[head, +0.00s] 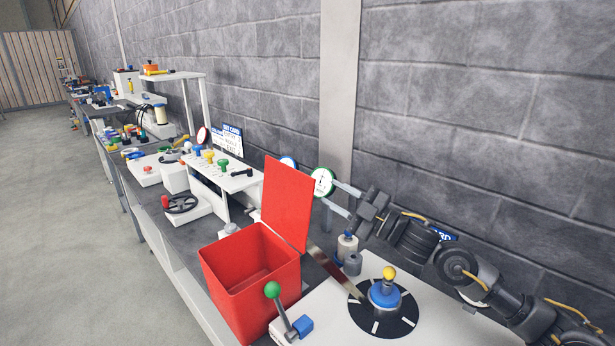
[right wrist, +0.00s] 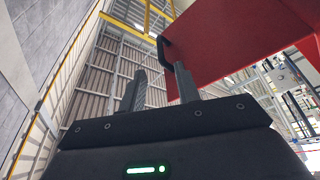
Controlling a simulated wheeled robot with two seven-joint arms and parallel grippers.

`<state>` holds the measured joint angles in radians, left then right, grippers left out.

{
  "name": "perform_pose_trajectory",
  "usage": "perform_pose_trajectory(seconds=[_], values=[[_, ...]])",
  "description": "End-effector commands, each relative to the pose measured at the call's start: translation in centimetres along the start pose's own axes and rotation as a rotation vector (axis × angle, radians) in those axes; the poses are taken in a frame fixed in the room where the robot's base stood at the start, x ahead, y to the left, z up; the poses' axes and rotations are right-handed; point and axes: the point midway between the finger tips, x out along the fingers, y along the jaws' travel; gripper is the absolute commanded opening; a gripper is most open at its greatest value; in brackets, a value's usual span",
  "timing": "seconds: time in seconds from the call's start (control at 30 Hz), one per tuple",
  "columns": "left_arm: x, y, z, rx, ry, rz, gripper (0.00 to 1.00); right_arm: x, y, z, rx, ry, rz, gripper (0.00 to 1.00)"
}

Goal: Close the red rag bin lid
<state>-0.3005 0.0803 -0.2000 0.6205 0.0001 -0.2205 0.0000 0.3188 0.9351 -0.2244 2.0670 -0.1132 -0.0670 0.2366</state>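The red rag bin (head: 250,285) stands on the bench, its box open at the top. Its red lid (head: 288,203) stands nearly upright at the back right edge of the box. My right gripper (head: 334,197) is just right of the lid, its two fingers apart and pointing left towards it. In the right wrist view the lid (right wrist: 235,38) fills the upper right. A dark handle (right wrist: 167,52) on the lid is close to the right-hand fingertip; I cannot tell whether they touch. Nothing shows between the fingers of the gripper (right wrist: 160,72). My left gripper is not in view.
A green-knobbed lever (head: 273,291) stands right in front of the bin. A yellow-knobbed dial (head: 385,293) is to its right. A round gauge (head: 322,182) is behind the lid by the fingertips. A white raised panel with coloured buttons (head: 220,172) is left of the lid.

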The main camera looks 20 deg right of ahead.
Motion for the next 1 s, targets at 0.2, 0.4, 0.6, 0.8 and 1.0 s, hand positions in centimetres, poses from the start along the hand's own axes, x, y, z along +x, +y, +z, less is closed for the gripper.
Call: perform_pose_trajectory(seconds=[0.2, 0.4, 0.6, 0.8, 1.0], values=[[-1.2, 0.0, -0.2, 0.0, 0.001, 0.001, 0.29, 4.3, 0.3, -0.2, 0.002, 0.002, 0.004, 0.32], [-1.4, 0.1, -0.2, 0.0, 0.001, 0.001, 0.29, 7.1, 0.2, -0.1, 0.001, 0.001, 0.003, 0.32], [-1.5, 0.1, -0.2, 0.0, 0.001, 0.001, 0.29, 8.2, 0.1, -0.1, 0.0, 0.0, 0.002, 0.32], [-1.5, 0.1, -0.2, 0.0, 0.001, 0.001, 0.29, 8.2, 0.1, 0.0, 0.0, 0.0, 0.001, 0.32], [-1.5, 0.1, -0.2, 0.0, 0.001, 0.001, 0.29, 8.2, 0.1, 0.0, 0.0, 0.0, 0.001, 0.14]])
